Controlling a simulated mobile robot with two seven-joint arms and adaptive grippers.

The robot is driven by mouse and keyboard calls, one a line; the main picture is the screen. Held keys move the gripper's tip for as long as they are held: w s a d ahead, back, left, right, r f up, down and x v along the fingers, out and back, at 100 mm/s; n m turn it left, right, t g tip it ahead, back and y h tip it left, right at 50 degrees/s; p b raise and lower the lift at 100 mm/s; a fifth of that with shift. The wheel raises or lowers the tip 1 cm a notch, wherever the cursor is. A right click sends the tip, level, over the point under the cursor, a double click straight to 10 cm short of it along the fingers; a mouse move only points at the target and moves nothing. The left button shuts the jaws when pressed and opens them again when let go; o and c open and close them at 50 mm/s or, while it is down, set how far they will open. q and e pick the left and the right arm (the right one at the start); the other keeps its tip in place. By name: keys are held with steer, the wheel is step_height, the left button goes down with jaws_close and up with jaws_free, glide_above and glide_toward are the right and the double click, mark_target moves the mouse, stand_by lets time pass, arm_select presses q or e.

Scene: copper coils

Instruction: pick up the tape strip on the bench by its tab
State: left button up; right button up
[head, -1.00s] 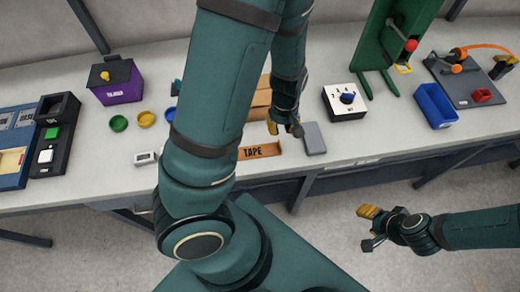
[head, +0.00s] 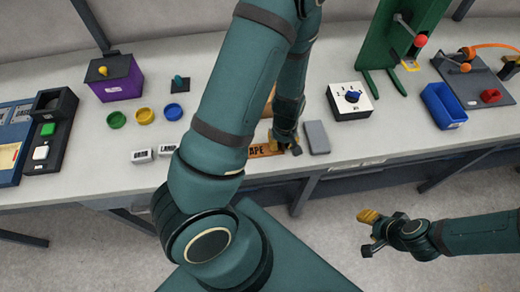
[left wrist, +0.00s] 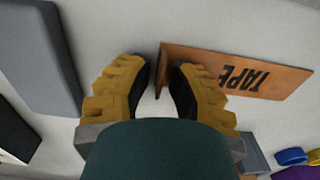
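The tape strip (head: 262,151) is a flat orange-brown piece lettered TAPE, lying near the bench's front edge. My left arm hides its left part in the head view. In the left wrist view the strip (left wrist: 240,72) runs to the right, with a narrow upturned tab (left wrist: 162,66) at its near end. My left gripper (head: 292,150) is low over that end. In the wrist view its yellow fingers (left wrist: 160,74) are apart, with the tab between the tips; I see no grip on it. My right gripper (head: 371,232) is open and empty in front of the bench.
A grey block (head: 316,137) lies just right of the left gripper. A dial box (head: 349,101) and blue bin (head: 443,105) stand further right. An orange-brown box behind is mostly hidden by my arm.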

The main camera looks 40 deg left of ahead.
arm_select(q)
jaws_close()
